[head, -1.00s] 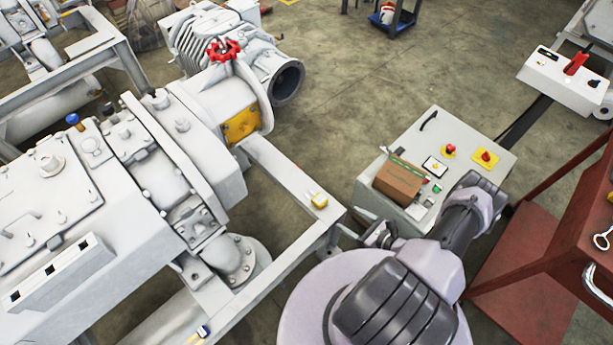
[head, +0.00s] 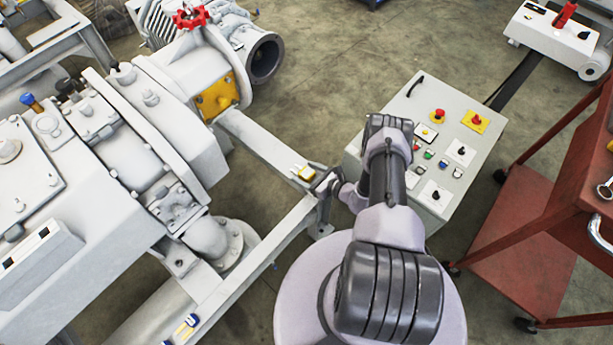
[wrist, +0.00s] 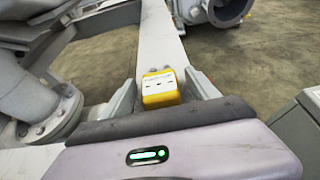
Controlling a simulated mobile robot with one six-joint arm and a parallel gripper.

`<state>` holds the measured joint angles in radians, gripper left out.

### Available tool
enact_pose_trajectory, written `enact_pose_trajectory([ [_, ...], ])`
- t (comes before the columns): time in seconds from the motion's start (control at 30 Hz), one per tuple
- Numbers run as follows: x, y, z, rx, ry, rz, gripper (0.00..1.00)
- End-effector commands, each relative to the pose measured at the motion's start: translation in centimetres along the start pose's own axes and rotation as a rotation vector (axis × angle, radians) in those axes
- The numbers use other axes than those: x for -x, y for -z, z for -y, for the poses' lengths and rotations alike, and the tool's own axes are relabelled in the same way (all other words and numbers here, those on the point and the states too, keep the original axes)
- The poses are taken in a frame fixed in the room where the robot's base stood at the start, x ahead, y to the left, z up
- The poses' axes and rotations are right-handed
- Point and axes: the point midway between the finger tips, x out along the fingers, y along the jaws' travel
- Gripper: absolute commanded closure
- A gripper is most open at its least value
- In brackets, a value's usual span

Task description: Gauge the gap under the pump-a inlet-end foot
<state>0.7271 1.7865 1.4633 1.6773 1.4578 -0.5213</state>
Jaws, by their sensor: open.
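A small yellow block with a white top (head: 305,173), perhaps the gauge, lies on the grey frame rail beside the pump. It also shows in the wrist view (wrist: 160,90). My gripper (head: 321,184) is by the rail's corner, close to the block. In the wrist view my gripper (wrist: 162,78) is open, with one finger left and one right of the block; contact cannot be told. The large grey pump (head: 130,165) stands at left, with a red handwheel (head: 191,17) and a yellow plate (head: 216,97). I cannot make out the gap under its foot.
A white wheeled unit (head: 555,42) is at top right. Floor is open at top middle.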

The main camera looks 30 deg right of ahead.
Motion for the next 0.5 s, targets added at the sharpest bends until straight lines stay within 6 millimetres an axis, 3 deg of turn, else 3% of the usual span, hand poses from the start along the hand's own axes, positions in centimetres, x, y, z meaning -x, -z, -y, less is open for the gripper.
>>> enact_pose_trajectory([
  [0.1, 0.07, -0.09, 0.01, 0.000, 0.000, 0.000, 0.35],
  [0.43, 0.09, -0.07, -0.01, 0.001, -0.001, 0.000, 1.00],
  [0.5, 0.09, -0.07, -0.01, 0.001, -0.001, 0.000, 1.00],
])
